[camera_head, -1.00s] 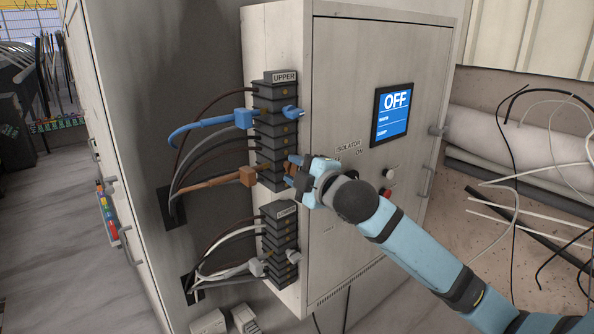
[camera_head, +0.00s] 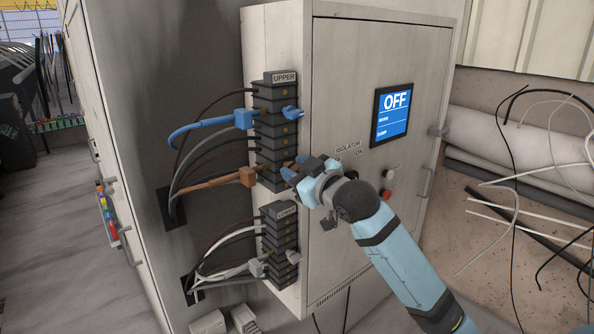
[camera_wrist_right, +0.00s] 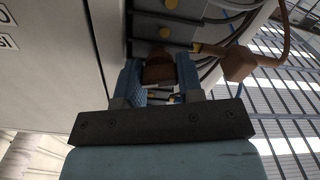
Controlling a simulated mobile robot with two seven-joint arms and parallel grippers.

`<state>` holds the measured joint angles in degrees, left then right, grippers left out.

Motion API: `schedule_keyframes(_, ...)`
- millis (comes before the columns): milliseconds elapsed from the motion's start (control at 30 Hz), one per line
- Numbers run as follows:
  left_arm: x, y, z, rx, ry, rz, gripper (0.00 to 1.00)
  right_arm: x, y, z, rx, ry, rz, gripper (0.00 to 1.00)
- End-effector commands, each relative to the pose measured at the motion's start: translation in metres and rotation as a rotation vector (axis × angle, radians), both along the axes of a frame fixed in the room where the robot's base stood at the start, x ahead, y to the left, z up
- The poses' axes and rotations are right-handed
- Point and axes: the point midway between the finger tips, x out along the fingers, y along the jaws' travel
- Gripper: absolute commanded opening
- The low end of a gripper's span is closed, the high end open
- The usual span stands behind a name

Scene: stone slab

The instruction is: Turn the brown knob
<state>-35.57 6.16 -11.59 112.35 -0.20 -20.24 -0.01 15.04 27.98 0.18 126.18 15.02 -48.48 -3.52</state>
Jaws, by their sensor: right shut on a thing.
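The brown knob (camera_wrist_right: 158,70) sits on the front of the dark upper terminal stack (camera_head: 277,130), low in that stack. In the wrist view it lies between the two blue fingers of my right gripper (camera_wrist_right: 159,78), which are shut on it. In the head view my right gripper (camera_head: 291,171) reaches the stack from the right and mostly hides the knob. A brown cable plug (camera_head: 248,177) is on the left side of the stack; it also shows in the wrist view (camera_wrist_right: 236,64). My left gripper is not in view.
A blue knob (camera_head: 291,113) and blue plug (camera_head: 243,119) are higher on the same stack. The lower stack (camera_head: 280,232) is beneath, with a grey knob (camera_head: 293,257). The cabinet door (camera_head: 345,75) has a screen (camera_head: 393,114) reading OFF. Loose cables (camera_head: 515,190) hang at right.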

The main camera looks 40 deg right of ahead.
Motion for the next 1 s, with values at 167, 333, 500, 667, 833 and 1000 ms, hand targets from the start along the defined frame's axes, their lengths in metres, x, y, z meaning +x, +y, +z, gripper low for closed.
schedule_keyframes(167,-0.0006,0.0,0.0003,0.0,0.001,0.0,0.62,0.0001,-0.001,0.0028,0.098,0.002,-0.002,0.11)
schedule_keyframes(333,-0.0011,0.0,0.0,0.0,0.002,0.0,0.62,0.0001,-0.0013,0.0031,0.156,0.006,-0.002,0.11)
schedule_keyframes(500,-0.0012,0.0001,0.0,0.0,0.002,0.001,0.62,0.0001,-0.0012,0.0032,0.183,0.007,-0.002,0.11)
schedule_keyframes(667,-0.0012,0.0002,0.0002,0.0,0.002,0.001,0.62,0.0,-0.0012,0.0033,0.19,0.008,-0.002,0.11)
schedule_keyframes(833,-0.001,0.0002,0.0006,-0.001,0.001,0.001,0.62,0.0,-0.0012,0.0036,0.189,0.007,-0.001,0.11)
schedule_keyframes(1000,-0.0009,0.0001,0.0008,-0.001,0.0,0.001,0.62,0.0,-0.0011,0.0034,0.189,0.008,-0.001,0.5)
